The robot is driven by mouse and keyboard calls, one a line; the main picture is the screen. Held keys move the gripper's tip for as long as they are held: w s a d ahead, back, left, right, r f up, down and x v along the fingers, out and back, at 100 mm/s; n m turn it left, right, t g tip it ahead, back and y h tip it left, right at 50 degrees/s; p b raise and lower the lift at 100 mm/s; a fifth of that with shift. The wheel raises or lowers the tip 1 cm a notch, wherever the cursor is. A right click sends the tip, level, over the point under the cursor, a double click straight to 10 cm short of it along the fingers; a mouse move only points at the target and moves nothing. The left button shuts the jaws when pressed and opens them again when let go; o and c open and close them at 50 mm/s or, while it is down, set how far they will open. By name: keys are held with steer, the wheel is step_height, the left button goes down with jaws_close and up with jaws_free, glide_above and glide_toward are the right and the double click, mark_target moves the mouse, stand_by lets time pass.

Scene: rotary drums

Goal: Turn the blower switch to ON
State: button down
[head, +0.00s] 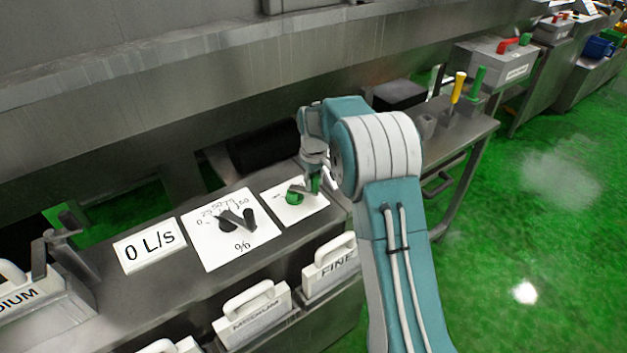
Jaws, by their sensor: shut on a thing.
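The blower switch appears to be the green rotary knob (292,198) on a small white plate (311,208) at the right end of the grey panel. My gripper (312,184) points down over the plate at the knob's right side. It is shut on the green knob, partly hiding it. The small lettering on the plate is too small and covered to read, so I cannot tell the knob's setting.
Left of the switch are a black percent dial (237,221) and a "0 L/s" display (150,247). White handled blocks (252,312) line the front below. A yellow lever (458,88) and a green lever (477,80) stand at right. Green floor lies open at right.

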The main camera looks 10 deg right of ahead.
steer(key=s+m, duration=0.1)
steer(key=m, duration=0.1)
steer(key=s+a+m, duration=0.1)
steer(key=m, duration=0.1)
steer(key=shift+f, duration=0.15)
steer(key=a+m, duration=0.1)
steer(key=m, duration=0.1)
steer(key=s+a+m, duration=0.1)
steer(key=m, duration=0.1)
steer(key=shift+s+m, duration=0.15)
steer(key=shift+m, duration=0.15)
steer(key=m, duration=0.1)
steer(key=a+m, duration=0.1)
steer(key=m, duration=0.1)
steer(key=a+m, duration=0.1)
steer(key=shift+s+a+m, duration=0.2)
steer(key=shift+a+m, duration=0.05)
steer(key=shift+m, duration=0.05)
steer(key=shift+w+a+f+m, duration=0.1)
steer(key=shift+a+m, duration=0.4)
steer(key=shift+m, duration=0.45)
steer(key=shift+w+a+m, duration=0.1)
steer(key=shift+a+m, duration=0.4)
steer(key=shift+m, duration=0.45)
steer(key=shift+c, duration=2)
jaws_free()
steer(key=shift+a, duration=0.1)
steer(key=shift+w+a, duration=0.1)
